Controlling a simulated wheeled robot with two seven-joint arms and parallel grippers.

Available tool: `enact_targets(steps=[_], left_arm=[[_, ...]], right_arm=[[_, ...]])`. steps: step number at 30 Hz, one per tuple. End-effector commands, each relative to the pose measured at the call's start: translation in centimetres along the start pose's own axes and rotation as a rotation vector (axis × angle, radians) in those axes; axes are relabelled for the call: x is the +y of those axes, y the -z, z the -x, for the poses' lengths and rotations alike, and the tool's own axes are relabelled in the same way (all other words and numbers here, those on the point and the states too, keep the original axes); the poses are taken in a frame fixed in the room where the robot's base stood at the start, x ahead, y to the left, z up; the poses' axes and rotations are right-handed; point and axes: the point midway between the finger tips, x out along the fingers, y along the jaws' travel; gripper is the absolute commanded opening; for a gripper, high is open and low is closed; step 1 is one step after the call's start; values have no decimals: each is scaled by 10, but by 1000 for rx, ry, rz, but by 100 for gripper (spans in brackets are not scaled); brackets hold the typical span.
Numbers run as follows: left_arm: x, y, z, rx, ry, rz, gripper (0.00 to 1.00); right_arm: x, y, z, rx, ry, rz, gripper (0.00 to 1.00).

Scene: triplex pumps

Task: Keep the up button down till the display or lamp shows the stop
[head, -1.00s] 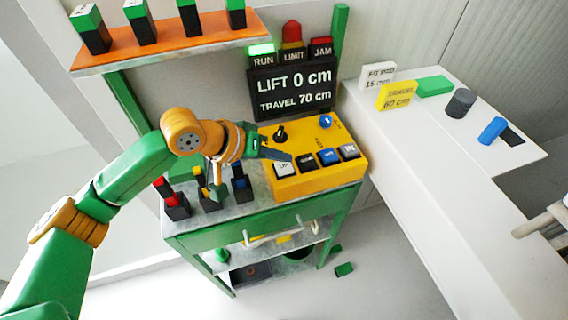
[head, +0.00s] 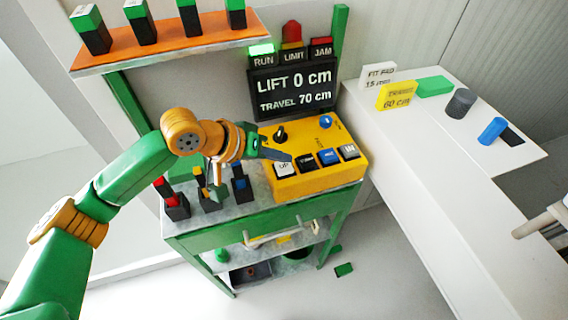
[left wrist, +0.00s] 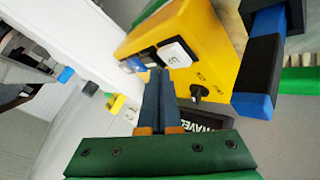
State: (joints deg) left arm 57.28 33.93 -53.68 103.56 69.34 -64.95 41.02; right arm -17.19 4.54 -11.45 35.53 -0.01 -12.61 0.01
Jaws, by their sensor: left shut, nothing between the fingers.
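The white UP button (head: 283,168) is on the yellow control box (head: 315,180), at the left end of its row of buttons. My left gripper (head: 288,157) is shut and empty, its tips just above and behind the UP button. In the left wrist view the shut fingers (left wrist: 158,75) point at the edge of the UP button (left wrist: 176,54); I cannot tell whether they touch it. The display (head: 292,90) reads LIFT 0 cm, TRAVEL 70 cm. The RUN lamp (head: 262,50) glows green; the LIMIT lamp (head: 292,42) looks dull red. My right gripper is not in view.
A black knob (head: 280,133) and a blue knob (head: 326,121) stand on the box behind the buttons. Several dark blocks with coloured tops stand left of it. A white table (head: 420,135) on the right holds a yellow 60 cm sign (head: 396,96) and small parts.

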Motion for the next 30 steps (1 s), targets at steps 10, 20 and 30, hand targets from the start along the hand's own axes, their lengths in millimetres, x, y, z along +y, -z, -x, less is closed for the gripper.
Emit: enact_targets(steps=[10, 20, 30], left_arm=[[0, 0, 0, 0, 0, 0, 0], [-4, -4, -6, 0, 0, 1, 0], [-4, -5, -6, 0, 0, 0, 0]], right_arm=[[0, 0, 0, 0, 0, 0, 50], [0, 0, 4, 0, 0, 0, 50], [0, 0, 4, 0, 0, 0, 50]])
